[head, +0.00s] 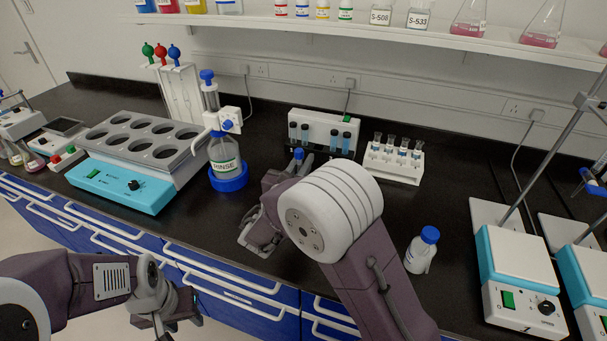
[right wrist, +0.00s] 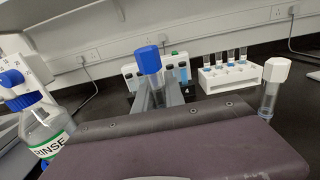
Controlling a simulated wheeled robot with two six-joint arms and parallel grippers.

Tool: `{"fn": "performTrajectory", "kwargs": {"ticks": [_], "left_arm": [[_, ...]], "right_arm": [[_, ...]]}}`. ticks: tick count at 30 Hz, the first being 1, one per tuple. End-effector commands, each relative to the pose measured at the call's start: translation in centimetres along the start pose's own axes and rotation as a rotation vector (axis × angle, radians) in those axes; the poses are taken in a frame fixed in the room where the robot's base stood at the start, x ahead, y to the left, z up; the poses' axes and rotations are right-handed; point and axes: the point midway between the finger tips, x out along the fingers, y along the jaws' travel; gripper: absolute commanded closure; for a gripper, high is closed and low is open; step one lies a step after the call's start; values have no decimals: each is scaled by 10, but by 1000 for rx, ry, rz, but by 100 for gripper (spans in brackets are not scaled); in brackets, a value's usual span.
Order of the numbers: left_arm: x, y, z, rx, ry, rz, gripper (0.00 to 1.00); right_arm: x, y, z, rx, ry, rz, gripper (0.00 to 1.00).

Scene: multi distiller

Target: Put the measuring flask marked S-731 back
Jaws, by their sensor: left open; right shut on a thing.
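My right gripper (right wrist: 150,97) is shut on a narrow clear vessel with a blue cap (right wrist: 149,60), seen between its fingers in the right wrist view. The blue cap also shows in the head view (head: 298,153), just beyond my right wrist, which hides the rest. No S-731 mark is readable, so I cannot confirm that this is the measuring flask. Vessels marked S-508 (head: 380,16) and S-533 (head: 418,17) stand on the wall shelf. My left gripper (head: 165,325) is open and empty, low in front of the blue drawers.
A RINSE bottle (head: 226,160) stands left of my right gripper, by a teal multi-well heater (head: 118,187). A white tube rack (head: 391,163) and a white block with dark vials (head: 323,129) stand behind. A blue-capped bottle (head: 421,249) and teal hotplate (head: 518,265) are at right.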

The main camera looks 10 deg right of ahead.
Motion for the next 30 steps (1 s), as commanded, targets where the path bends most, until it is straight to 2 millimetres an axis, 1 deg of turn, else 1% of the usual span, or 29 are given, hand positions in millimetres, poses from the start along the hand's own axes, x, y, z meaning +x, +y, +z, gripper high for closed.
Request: {"fn": "performTrajectory", "kwargs": {"ticks": [2, 9, 15, 20, 21, 22, 23, 30], "left_arm": [[1, 0, 0, 0, 0, 0, 59], [8, 0, 1, 0, 0, 0, 59], [7, 0, 1, 0, 0, 0, 59], [12, 0, 1, 0, 0, 0, 59], [10, 0, 1, 0, 0, 0, 59], [10, 0, 1, 0, 0, 0, 59], [10, 0, 1, 0, 0, 0, 59], [10, 0, 1, 0, 0, 0, 59]], "right_arm": [[0, 0, -2, -1, 0, 0, 100], [0, 0, -40, -3, 1, 0, 100], [0, 0, -39, 1, -1, 0, 100], [0, 0, -45, 0, 0, 0, 100], [0, 0, -44, 0, 0, 0, 77], [0, 0, -43, 0, 0, 0, 69], [0, 0, -43, 0, 0, 0, 64], [0, 0, -43, 0, 0, 0, 64]]}}
